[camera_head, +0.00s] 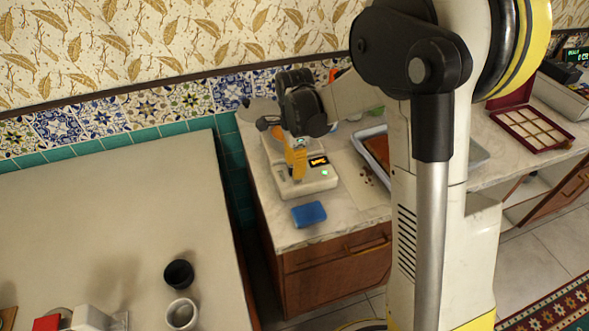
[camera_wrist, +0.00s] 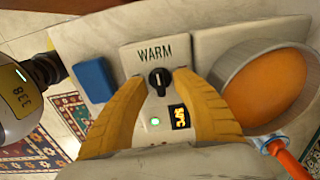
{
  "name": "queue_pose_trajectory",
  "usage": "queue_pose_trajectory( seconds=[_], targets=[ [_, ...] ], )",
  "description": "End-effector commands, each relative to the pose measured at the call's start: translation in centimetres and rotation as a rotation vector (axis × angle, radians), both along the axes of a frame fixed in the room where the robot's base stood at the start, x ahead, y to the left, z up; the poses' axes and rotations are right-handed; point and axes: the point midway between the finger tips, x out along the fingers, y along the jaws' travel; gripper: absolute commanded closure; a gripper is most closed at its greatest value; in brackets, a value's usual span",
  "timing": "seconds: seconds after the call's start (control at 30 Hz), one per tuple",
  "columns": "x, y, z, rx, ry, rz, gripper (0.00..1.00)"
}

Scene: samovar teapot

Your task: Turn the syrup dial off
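The dial (camera_wrist: 159,79) is a black knob on a pale panel (camera_wrist: 130,60) under the word WARM in the wrist view. Its light mark appears to point up toward that word. A green light (camera_wrist: 154,121) and a small display (camera_wrist: 180,116) with yellow characters sit below it. The yellow fingers of my gripper (camera_wrist: 160,82) are open, one on each side of the dial, with a visible gap to it. In the head view my gripper (camera_head: 296,165) is over the white appliance (camera_head: 312,184), and the dial is hidden there.
A pot (camera_wrist: 236,74) of orange contents with a red handle (camera_wrist: 290,160) is right of the dial in the wrist view. A blue block (camera_head: 308,214) lies in front of the appliance. A tray (camera_head: 476,152) stands to the right. A black cup (camera_head: 178,273) stands on the left table.

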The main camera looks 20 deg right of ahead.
Motion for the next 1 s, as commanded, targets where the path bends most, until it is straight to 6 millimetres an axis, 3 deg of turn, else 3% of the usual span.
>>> queue_pose_trajectory(
  seconds=[0.27, 0.37, 1.0],
  targets=[
    [-0.02, 0.00, -0.08, 0.000, 0.000, 0.000, 0.69],
    [-0.02, 0.00, -0.07, 0.000, 0.000, 0.000, 0.99],
    [-0.03, 0.00, -0.06, 0.000, 0.000, 0.105, 1.00]
  ],
)
